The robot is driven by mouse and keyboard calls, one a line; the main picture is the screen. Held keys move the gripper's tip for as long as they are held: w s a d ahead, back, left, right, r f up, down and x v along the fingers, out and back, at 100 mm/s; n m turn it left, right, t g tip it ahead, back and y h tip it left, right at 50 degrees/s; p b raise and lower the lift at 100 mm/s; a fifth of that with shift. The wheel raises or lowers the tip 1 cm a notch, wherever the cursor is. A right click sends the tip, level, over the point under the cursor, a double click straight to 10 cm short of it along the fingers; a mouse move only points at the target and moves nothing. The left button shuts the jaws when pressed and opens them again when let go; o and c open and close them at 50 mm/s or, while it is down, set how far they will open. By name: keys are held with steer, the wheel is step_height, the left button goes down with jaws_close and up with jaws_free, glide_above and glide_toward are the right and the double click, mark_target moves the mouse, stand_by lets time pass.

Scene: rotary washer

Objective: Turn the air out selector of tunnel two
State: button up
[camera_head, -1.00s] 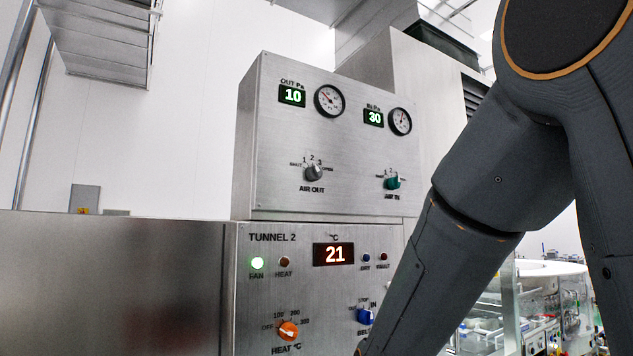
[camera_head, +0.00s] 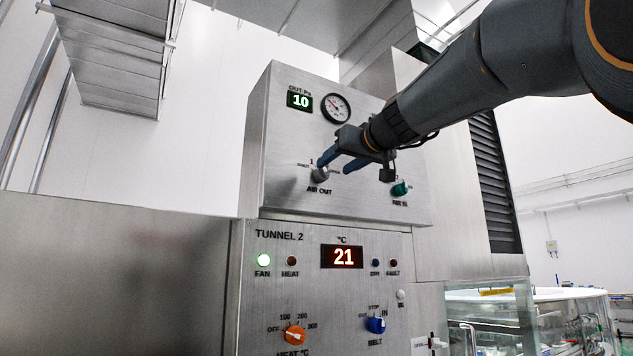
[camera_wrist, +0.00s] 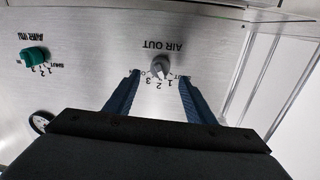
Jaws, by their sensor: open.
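The grey AIR OUT selector knob (camera_head: 320,174) is on the upper steel panel of tunnel two, above its AIR OUT label. My gripper (camera_head: 337,164) is in front of this panel, its blue fingers open and reaching toward the knob from the upper right. In the wrist view the panel is upside down, and the AIR OUT knob (camera_wrist: 160,66) lies between and just beyond the tips of my gripper (camera_wrist: 160,78). I see no contact in the wrist view. The fingers hide part of the knob's scale in the head view.
The green AIR IN knob (camera_head: 400,188) is to the right on the same panel. A round gauge (camera_head: 335,108) is above AIR OUT.

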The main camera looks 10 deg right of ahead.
mark_target(326, 171)
steer(key=shift+p+x, duration=0.95)
steer(key=shift+x, duration=1.85)
steer(key=c, duration=1)
steer(key=shift+c, duration=0.2)
steer(key=shift+m, duration=0.3)
steer(key=m, duration=0.3)
steer(key=shift+m+p, duration=0.3)
steer(key=shift+m, duration=0.1)
steer(key=m+p, duration=0.1)
steer(key=m, duration=0.3)
steer(key=shift+r+g, duration=0.15)
steer(key=shift+g, duration=0.15)
steer(key=m+p, duration=0.1)
steer(key=m, duration=0.3)
steer(key=shift+d+m, duration=0.1)
steer(key=shift+m, duration=0.2)
steer(key=shift+m+y+p, duration=0.5)
steer(key=shift+m+p, duration=0.45)
steer(key=shift+m, duration=1.05)
